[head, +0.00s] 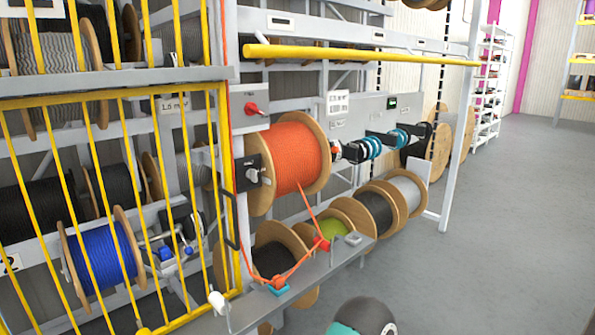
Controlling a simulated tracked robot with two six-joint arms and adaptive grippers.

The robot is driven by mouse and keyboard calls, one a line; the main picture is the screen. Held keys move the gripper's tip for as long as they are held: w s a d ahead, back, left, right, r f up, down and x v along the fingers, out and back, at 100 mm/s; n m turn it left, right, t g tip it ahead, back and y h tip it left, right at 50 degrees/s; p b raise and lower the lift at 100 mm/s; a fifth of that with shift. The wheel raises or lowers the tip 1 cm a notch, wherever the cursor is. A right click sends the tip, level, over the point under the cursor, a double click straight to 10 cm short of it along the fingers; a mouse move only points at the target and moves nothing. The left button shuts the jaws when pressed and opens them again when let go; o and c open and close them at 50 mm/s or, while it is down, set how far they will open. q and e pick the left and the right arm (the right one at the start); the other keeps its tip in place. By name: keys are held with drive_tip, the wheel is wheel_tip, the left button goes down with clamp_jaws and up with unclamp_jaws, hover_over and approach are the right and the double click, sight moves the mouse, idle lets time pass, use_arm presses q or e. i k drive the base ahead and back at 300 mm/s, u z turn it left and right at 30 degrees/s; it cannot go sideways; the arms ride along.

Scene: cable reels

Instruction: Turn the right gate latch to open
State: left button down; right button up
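A yellow barred gate (112,97) fills the left side of the head view, closed across the racks behind it. At its right edge is a small black latch-like box (242,174) with a light round knob; I cannot tell which way it is turned. A black bent handle (232,232) sits lower on the same edge. Above the latch, a grey box (249,103) carries a red rotary switch. Neither of my grippers is in view.
An orange cable reel (298,160) stands right of the latch, its cable running down to a grey shelf (312,277). A long yellow bar (360,56) crosses above. A rounded dark and teal part, probably mine, shows at the bottom. The grey floor (490,220) at right is clear.

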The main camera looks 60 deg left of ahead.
sight(252, 174)
drive_tip(key=u, duration=0.05)
drive_tip(key=i, duration=1.4)
drive_tip(key=u, duration=2.8)
drive_tip(key=k, duration=0.65)
drive_tip(key=u, duration=0.25)
drive_tip(key=i, duration=1.65)
drive_tip(key=z, duration=0.25)
